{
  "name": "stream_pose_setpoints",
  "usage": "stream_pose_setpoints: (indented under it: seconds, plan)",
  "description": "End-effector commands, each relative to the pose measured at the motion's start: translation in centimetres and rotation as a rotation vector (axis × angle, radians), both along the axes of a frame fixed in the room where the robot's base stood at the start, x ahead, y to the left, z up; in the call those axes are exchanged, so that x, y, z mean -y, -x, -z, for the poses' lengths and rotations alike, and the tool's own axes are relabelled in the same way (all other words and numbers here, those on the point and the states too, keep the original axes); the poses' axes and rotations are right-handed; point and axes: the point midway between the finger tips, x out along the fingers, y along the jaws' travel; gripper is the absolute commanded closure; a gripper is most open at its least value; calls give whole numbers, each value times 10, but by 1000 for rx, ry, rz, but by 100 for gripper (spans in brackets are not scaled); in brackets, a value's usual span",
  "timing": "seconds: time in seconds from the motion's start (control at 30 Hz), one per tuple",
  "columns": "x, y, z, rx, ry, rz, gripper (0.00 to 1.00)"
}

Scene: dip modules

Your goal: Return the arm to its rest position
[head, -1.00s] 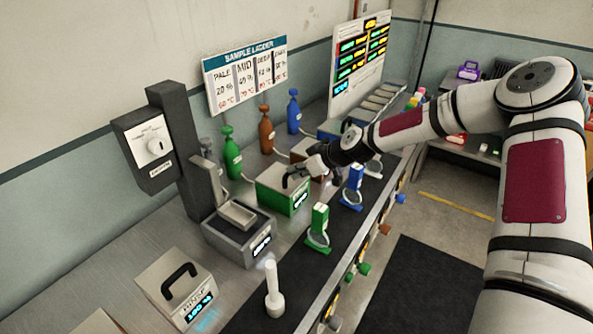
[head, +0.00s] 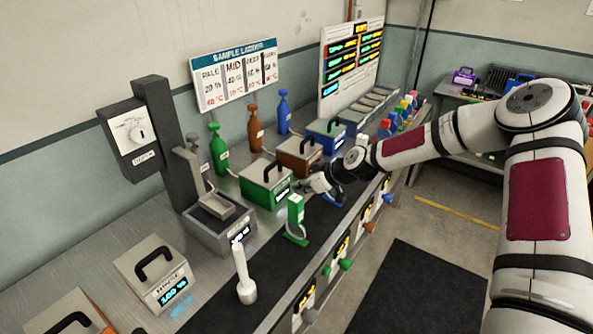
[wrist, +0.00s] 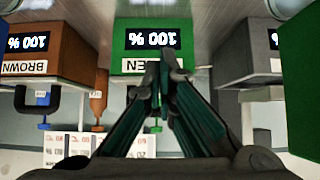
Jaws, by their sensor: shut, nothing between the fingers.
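My arm reaches in from the right in the head view. My gripper (head: 320,186) hangs over the bench's front side, beside the green module (head: 264,188) and partly in front of the blue stand. In the wrist view, my gripper (wrist: 165,65) has its fingertips together with nothing between them. The green module (wrist: 135,64) faces it there, upside down, with a display reading 100 %. The module's lid handle shows in the head view, apart from my gripper.
Close by stand the green stand (head: 296,218), brown module (head: 298,153) and blue module (head: 327,133). A white upright rod (head: 242,272) stands nearer the front left. Gas bottles line the wall. The floor beside the bench, with a dark mat (head: 395,290), is clear.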

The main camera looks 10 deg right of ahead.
Motion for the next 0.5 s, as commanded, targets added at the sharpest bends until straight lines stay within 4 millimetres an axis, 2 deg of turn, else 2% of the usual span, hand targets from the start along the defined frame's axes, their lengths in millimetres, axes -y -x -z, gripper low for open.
stream_pose_setpoints:
  seconds: [0.1, 0.23, 0.5]
  plan:
    - [-1, 0, 0, -1, 5, -3, 100]
    - [-4, 10, -8, -27, 44, -21, 100]
    - [0, 60, -48, -148, 221, -34, 100]
